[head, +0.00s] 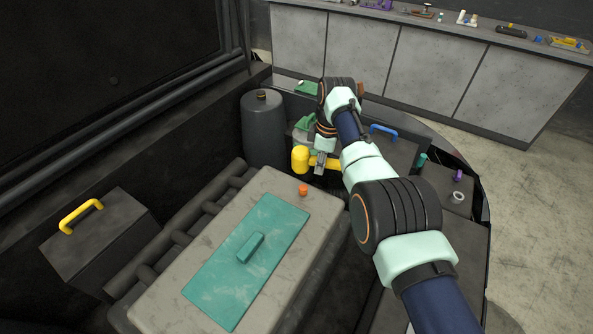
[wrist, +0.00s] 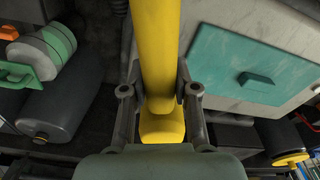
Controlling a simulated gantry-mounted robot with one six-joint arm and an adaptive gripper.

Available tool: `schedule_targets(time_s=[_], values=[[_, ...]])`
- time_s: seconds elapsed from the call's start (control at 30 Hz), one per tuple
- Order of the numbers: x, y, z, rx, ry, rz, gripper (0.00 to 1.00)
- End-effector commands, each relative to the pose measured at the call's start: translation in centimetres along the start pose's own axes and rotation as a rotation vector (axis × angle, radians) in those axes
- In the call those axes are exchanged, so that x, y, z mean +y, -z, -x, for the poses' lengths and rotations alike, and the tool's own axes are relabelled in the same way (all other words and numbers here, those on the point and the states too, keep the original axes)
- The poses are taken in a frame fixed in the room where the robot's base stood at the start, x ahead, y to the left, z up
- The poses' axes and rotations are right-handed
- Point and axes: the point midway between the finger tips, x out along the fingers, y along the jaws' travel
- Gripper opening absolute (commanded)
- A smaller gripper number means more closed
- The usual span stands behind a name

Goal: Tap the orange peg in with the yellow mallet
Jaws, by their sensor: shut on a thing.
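The yellow mallet (head: 301,159) is held in my gripper (head: 319,164), with its head pointing left in the head view. In the wrist view, my gripper (wrist: 160,95) is shut on the yellow mallet (wrist: 155,45), with a finger on each side. The orange peg (head: 303,190) stands out of the top of the grey engine block (head: 285,182), near its far right corner. The mallet is above and beyond the peg, apart from it. The peg does not show in the wrist view.
A teal plate with a handle (head: 222,285) lies on the block. A dark canister (head: 264,130) stands behind it. A dark box with a yellow handle (head: 92,245) is at the left. A box with a blue handle (head: 384,131) is behind my arm.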

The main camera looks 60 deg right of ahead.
Motion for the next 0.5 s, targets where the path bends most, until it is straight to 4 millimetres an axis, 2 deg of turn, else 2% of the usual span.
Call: schedule_targets(time_s=[0.1,0.5], values=[[0.38,-0.68,-0.20,0.002,-0.003,0.003,0.00],[0.39,-0.72,0.03,0.003,-0.003,0.003,0.00]])
